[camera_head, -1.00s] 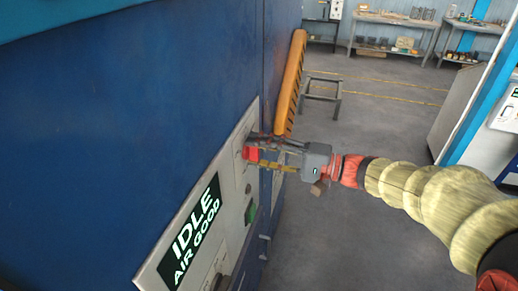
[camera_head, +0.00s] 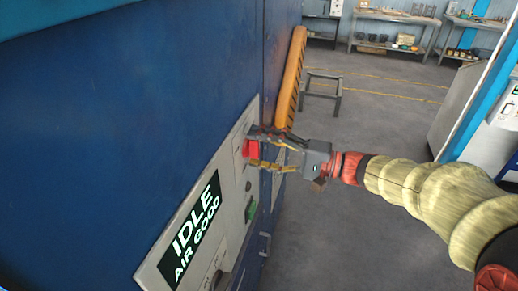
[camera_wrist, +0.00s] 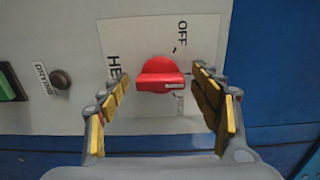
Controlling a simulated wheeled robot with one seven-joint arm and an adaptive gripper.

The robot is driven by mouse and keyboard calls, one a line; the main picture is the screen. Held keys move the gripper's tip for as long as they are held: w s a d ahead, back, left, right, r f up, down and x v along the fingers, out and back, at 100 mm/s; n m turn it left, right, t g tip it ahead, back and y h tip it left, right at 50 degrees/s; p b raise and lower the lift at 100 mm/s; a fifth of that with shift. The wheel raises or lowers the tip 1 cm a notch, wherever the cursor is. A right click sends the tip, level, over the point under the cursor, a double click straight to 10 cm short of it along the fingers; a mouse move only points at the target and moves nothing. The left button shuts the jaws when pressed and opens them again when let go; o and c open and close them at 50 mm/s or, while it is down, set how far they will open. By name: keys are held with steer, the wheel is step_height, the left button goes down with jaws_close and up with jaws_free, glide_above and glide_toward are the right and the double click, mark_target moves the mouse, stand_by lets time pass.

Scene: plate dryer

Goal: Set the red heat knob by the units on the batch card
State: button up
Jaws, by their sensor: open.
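The red heat knob (camera_wrist: 161,76) sits on a white dial plate (camera_wrist: 203,35) marked "OFF" and "HE…" in the wrist view. Its pale pointer mark lies at the knob's lower right, in the picture. The knob also shows in the head view (camera_head: 250,147). My gripper (camera_wrist: 162,92) is open, with one yellow-padded finger on each side of the knob and visible gaps between. In the head view my gripper (camera_head: 256,148) reaches the panel from the right. Part of the dial's scale is hidden behind the knob and fingers. No batch card is readable.
The grey panel (camera_head: 157,270) has a screen (camera_head: 196,229) reading "IDLE AIR GOOD", a green button (camera_head: 250,211) and a small dark lamp (camera_wrist: 60,79) labelled "DRYING". An orange slotted piece (camera_head: 291,75) stands behind the gripper. Open floor (camera_head: 340,215) lies to the right.

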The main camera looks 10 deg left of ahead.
steer(key=s+d, duration=0.1)
steer(key=d, duration=1.1)
steer(key=s+d+f+m+h, duration=0.1)
steer(key=s+f+m+h, duration=0.25)
steer(key=f, duration=0.65)
steer(key=s+d+f+g+h, duration=0.1)
steer(key=s+d+f+h, duration=0.6)
steer(key=s, duration=0.2)
steer(key=s+d+r+n+t+h, duration=0.1)
steer(key=s+d+h, duration=0.15)
steer(key=d, duration=0.25)
steer(key=s+d+n+t+h, duration=0.1)
steer(key=s+d+n+h, duration=0.1)
steer(key=d+h, duration=0.15)
steer(key=s+d+r+n+t+h, duration=0.1)
steer(key=s+d+r+t, duration=0.1)
steer(key=r, duration=0.4)
steer(key=shift+s+d+r+t, duration=0.25)
steer(key=shift+s+d+t, duration=0.1)
steer(key=shift+s+t, duration=0.3)
